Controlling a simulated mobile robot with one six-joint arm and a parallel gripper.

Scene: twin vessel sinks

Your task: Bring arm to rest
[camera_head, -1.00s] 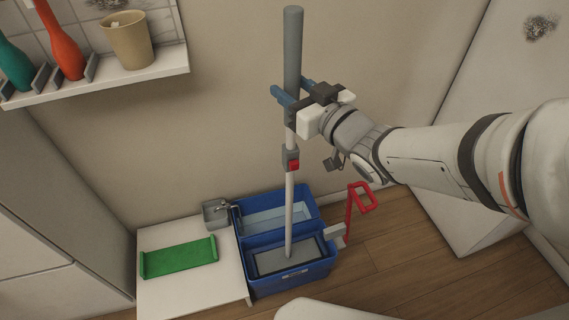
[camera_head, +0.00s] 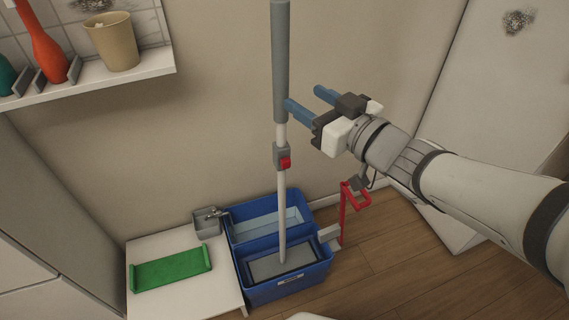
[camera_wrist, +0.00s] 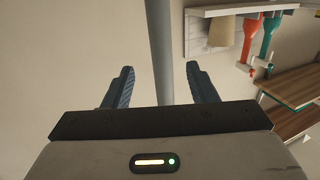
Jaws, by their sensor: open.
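My gripper (camera_head: 306,101) is open, with its two blue fingers apart and nothing between them. It is just right of the mop handle (camera_head: 281,60) in the head view. The mop stands upright, its grey head (camera_head: 283,267) in the front part of the blue bucket (camera_head: 290,291). In the wrist view the handle (camera_wrist: 163,50) runs beyond the fingertips (camera_wrist: 161,72) of my gripper, seen between them, apart from them as far as I can tell. My arm reaches in from the right.
A red wringer lever (camera_head: 343,213) rises at the bucket's right side, below my arm. A white low bench (camera_head: 185,300) with a green tray (camera_head: 171,269) is at left. A shelf (camera_head: 110,75) with bottles and a beige cup (camera_head: 113,41) is upper left. White furniture stands at right.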

